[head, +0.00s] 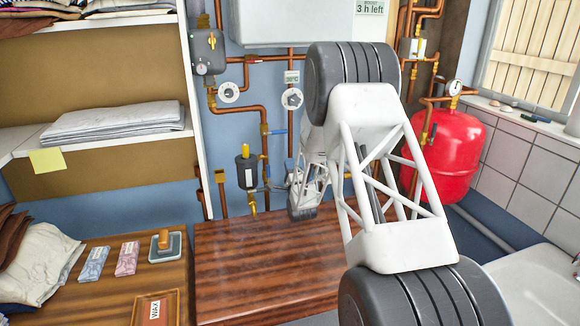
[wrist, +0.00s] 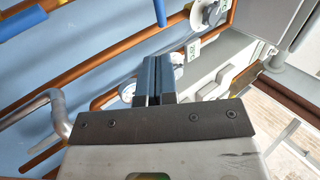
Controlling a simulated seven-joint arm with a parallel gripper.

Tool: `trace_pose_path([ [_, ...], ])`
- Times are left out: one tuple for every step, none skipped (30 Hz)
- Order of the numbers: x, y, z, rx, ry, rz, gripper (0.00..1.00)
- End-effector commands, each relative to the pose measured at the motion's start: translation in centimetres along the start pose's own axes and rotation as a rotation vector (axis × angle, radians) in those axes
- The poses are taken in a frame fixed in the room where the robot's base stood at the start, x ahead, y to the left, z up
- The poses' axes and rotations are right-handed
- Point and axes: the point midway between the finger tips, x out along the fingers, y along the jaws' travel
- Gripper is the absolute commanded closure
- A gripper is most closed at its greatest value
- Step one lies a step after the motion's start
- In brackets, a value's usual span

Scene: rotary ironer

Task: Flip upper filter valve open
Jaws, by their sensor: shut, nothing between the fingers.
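In the head view, a dark filter canister (head: 247,170) with a yellow top hangs on the wall pipework. A small blue lever (head: 277,132) sits on the copper pipe above and right of it; it looks roughly level and appears to be the upper filter valve's handle. My gripper (wrist: 154,80) is shut and empty in the wrist view, its dark fingers pointing toward the wall pipes. In the head view my arm hides most of the hand, right of the canister. The wrist view also shows a blue bar (wrist: 45,18) and a blue piece (wrist: 160,12); I cannot tell which part each is.
Copper pipes, a round white handwheel (head: 292,99) and another (head: 229,92) are near the lever. A red tank (head: 442,155) stands at right. A wooden worktop (head: 250,260) lies below, and a shelf unit (head: 195,120) bounds the left.

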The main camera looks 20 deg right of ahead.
Motion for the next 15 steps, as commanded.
trace_pose_path([
  [0.7, 0.0, 0.0, 0.0, 0.0, -0.002, 1.0],
  [1.0, 0.0, 0.0, 0.0, 0.0, -0.002, 1.0],
  [1.6, -0.1, 0.0, 0.0, 0.0, -0.003, 1.0],
  [2.0, -0.1, 0.0, 0.0, 0.0, -0.003, 1.0],
  [2.5, -0.1, 0.0, 0.0, 0.0, -0.003, 1.0],
  [3.1, -0.1, 0.0, 0.0, 0.0, -0.002, 1.0],
  [3.5, 0.0, 0.0, 0.0, 0.0, -0.002, 1.0],
  [4.0, 0.0, 0.0, 0.0, 0.0, -0.002, 1.0],
  [4.6, 0.0, 0.0, 0.0, 0.0, -0.002, 1.0],
  [5.1, -0.1, 0.0, 0.0, 0.0, -0.002, 1.0],
  [5.6, -0.1, 0.0, 0.0, 0.0, -0.003, 1.0],
  [6.2, -0.1, 0.0, 0.0, 0.0, -0.003, 1.0],
  [6.6, -0.1, 0.0, 0.0, 0.0, -0.002, 1.0],
  [7.1, 0.0, 0.0, 0.0, 0.0, -0.002, 1.0],
  [7.7, 0.0, 0.0, 0.0, 0.0, -0.001, 1.0],
])
